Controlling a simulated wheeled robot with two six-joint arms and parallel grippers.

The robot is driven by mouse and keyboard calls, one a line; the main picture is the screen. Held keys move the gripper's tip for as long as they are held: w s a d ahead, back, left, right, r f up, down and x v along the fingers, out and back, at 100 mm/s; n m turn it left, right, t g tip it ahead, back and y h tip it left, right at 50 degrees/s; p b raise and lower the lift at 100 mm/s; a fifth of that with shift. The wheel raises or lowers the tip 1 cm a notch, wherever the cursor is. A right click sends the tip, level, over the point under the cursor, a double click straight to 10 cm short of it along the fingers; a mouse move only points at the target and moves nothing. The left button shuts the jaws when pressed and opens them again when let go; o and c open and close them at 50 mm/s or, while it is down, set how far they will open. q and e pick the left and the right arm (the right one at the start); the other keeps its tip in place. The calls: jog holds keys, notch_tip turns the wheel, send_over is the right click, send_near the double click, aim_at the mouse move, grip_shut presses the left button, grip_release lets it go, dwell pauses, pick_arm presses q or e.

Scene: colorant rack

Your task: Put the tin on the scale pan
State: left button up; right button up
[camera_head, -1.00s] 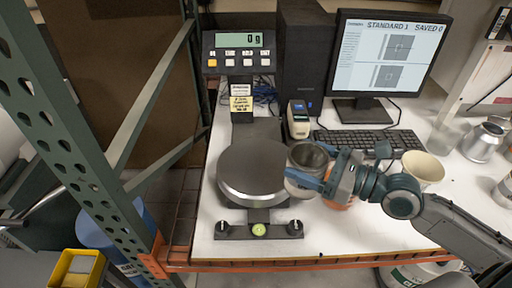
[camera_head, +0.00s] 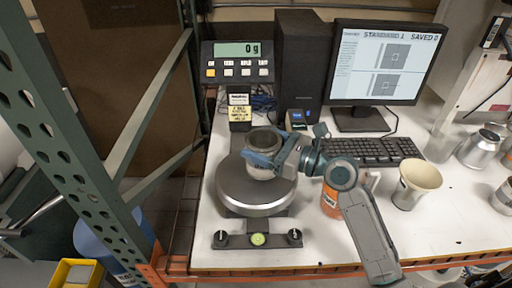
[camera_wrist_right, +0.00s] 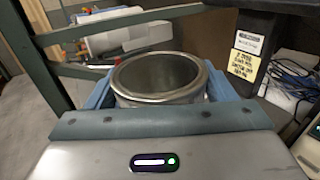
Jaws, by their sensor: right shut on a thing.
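The tin (camera_head: 262,168) is an open, empty-looking metal can with a grey rim. My right gripper (camera_head: 264,160) is shut on it, and the tin is upright over the back right part of the round scale pan (camera_head: 245,197). I cannot tell whether its base touches the pan. In the right wrist view the tin (camera_wrist_right: 160,77) sits between the two blue fingers. The scale display (camera_head: 237,50) reads 0 g. My left gripper is not in view.
A monitor (camera_head: 388,60), keyboard (camera_head: 368,150) and black computer tower (camera_head: 302,65) stand behind. A cream cup (camera_head: 414,184) and an orange-labelled container (camera_head: 330,203) stand to the right. A green rack post (camera_head: 70,150) rises at the left.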

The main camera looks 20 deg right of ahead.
jog(key=shift+w+a, duration=0.25)
jog(key=shift+w, duration=0.25)
jog(key=shift+w+a, duration=0.25)
jog(key=shift+w, duration=0.25)
jog(key=shift+f+p, duration=0.45)
jog(key=shift+f, duration=1.4)
jog(key=shift+f, duration=0.1)
jog(key=o, duration=1)
jog(key=shift+s+d, duration=0.1)
jog(key=shift+d, duration=0.05)
jog(key=b+v, duration=0.3)
jog(key=v, duration=0.5)
jog(key=shift+s, duration=0.1)
jog(key=shift+b+v, duration=0.5)
jog(key=shift+v, duration=1.25)
